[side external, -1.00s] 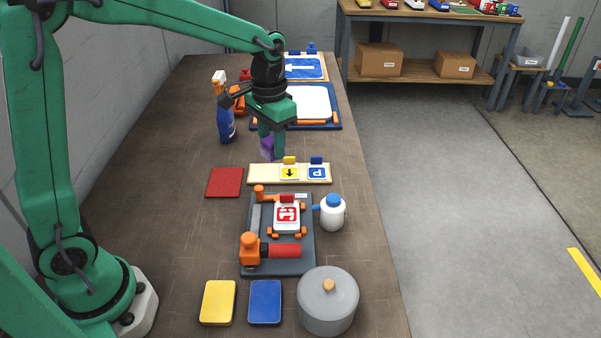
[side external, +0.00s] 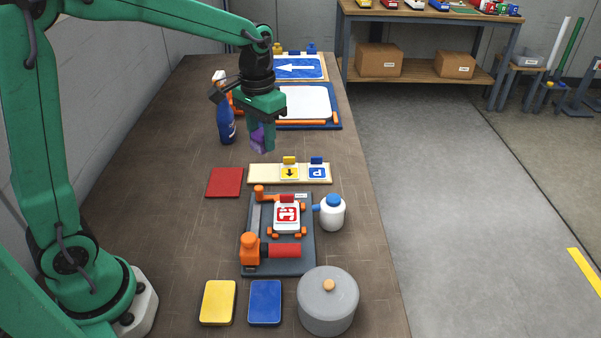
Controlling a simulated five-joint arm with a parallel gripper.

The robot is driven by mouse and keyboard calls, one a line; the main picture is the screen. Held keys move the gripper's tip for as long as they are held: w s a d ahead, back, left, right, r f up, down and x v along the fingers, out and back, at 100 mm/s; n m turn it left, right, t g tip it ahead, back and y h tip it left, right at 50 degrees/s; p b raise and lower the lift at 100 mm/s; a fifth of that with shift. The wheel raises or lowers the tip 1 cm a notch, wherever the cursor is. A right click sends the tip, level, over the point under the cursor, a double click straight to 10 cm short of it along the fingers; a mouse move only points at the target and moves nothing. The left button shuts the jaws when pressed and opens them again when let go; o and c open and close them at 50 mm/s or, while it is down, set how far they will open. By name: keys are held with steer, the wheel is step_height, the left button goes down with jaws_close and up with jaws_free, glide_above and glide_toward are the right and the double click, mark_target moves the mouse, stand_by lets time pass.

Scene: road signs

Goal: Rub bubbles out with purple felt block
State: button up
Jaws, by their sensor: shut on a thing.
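My gripper (side external: 262,138) is shut on the purple felt block (side external: 257,138) and holds it above the table, behind the cream strip. A blue sign with a white arrow (side external: 298,68) lies at the far end of the table. In front of it a white panel (side external: 306,101) lies in a blue frame with an orange bar; my arm hides part of its left side. A small red and white sign (side external: 287,214) sits in a dark fixture (side external: 280,262) with orange clamps and a red roller. Bubbles are too small to make out.
A blue spray bottle (side external: 226,124) stands left of my gripper. The cream strip (side external: 262,173) holds two small signs. Nearby are a red pad (side external: 225,182), a white bottle (side external: 332,213), a grey pot (side external: 327,302), a yellow pad (side external: 218,302) and a blue pad (side external: 265,302). The table's left middle is clear.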

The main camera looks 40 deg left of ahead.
mark_target(291, 217)
steer(key=shift+s+d+f+n, duration=0.15)
steer(key=shift+d+f+n, duration=1.1)
steer(key=shift+f+n, duration=0.25)
steer(key=shift+s+d+f+n, duration=0.1)
steer(key=shift+d+f+n, duration=1.2)
steer(key=shift+f+n, duration=0.2)
steer(key=shift+s+d+f+n, duration=0.15)
steer(key=shift+d+f+n, duration=1.2)
steer(key=shift+f, duration=0.25)
steer(key=shift+a+f, duration=0.15)
steer(key=shift+f, duration=0.05)
steer(key=shift+f, duration=2.2)
steer(key=shift+f, duration=0.6)
steer(key=shift+s+a, duration=0.35)
steer(key=shift+w+d, duration=0.7)
steer(key=shift+d, duration=0.05)
